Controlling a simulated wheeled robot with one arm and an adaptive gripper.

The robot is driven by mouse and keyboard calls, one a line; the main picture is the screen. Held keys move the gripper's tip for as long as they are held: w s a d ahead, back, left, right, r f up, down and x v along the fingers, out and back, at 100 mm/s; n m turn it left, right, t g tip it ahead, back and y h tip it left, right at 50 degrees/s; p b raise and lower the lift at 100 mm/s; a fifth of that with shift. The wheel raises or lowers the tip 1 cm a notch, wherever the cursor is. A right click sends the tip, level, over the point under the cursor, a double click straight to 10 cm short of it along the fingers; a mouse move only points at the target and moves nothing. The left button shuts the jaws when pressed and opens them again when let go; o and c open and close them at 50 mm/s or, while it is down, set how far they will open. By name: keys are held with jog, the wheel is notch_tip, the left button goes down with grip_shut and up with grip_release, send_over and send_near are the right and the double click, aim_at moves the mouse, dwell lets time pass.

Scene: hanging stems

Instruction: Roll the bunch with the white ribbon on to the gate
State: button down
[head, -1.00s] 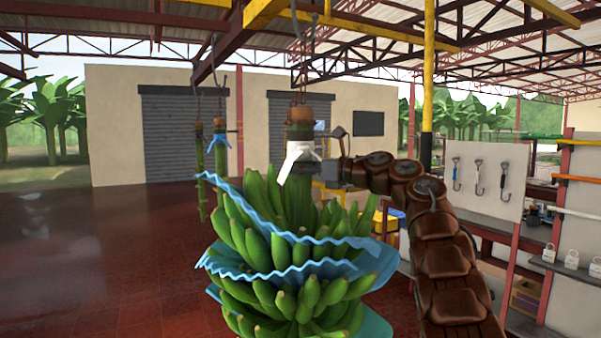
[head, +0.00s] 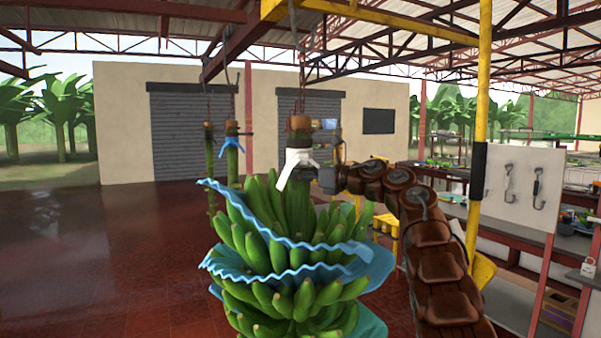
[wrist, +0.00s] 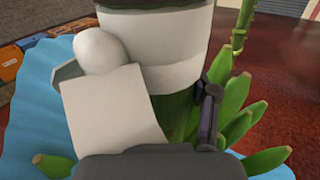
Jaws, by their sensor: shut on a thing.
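The bunch with the white ribbon (head: 290,250) hangs upright in the middle of the head view, green bananas with wavy blue sheets between its tiers. Its white ribbon (head: 294,166) is tied round the stem below the brown stem top; the ribbon's knot and tail fill much of the wrist view (wrist: 112,108). My gripper (head: 318,177) is shut on the stem at the ribbon, reaching in from the right. One dark finger shows in the wrist view (wrist: 207,115); the other is hidden. No gate can be made out for certain.
A stem with a blue ribbon (head: 232,150) and a bare stem (head: 210,165) hang behind to the left. A yellow post (head: 481,110) stands at right, near my arm. A tool board (head: 520,188) and shelves line the right. Red floor (head: 100,250) is open at left.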

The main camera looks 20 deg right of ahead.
jog(key=shift+f, duration=0.1)
jog(key=c, duration=0.5)
grip_release()
jog(key=shift+w+a, duration=0.1)
jog(key=shift+c, duration=0.2)
jog(key=shift+o, duration=1.2)
send_over(338, 207)
